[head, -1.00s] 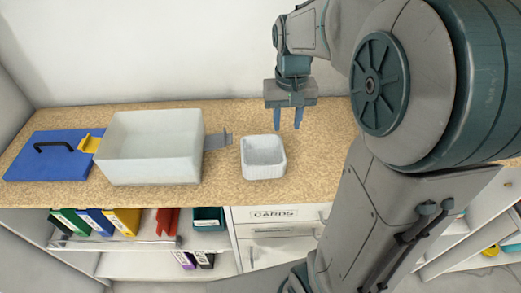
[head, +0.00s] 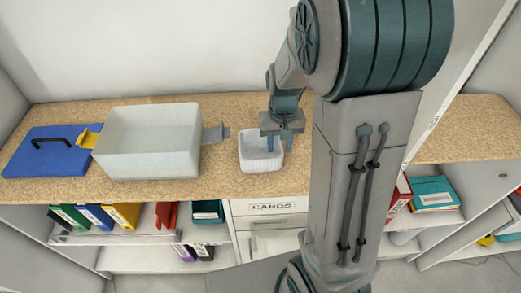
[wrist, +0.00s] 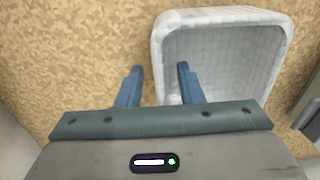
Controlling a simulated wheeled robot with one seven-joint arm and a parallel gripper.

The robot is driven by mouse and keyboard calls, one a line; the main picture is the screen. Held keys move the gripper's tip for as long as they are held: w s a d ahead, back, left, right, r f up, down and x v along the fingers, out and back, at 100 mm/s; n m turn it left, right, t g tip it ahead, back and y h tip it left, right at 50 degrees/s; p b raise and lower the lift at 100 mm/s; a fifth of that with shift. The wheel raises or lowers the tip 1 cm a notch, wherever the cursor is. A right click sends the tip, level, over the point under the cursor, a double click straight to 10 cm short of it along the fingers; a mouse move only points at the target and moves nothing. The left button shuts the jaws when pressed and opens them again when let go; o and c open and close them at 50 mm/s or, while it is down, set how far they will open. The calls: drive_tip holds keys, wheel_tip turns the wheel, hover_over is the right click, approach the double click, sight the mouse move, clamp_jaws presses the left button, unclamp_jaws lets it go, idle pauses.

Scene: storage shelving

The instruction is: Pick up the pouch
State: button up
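I see no pouch in either view. In the wrist view the gripper (wrist: 158,70) straddles the near-left wall of the basket (wrist: 270,60). One blue finger overlaps the basket opening and the other is over bare counter. The visible part of the basket's inside looks empty; my gripper hides the rest. I cannot tell whether the fingers touch it.
A large pale box (head: 150,165) with a yellow latch (head: 89,138) and a grey latch (head: 214,134) stands left of the basket. A blue lid with a black handle (head: 47,155) lies further left. Shelves below hold binders (head: 123,215) and a drawer marked CARDS (head: 272,207).

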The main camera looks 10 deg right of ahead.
clamp_jaws()
drive_tip(key=shift+r, duration=0.1)
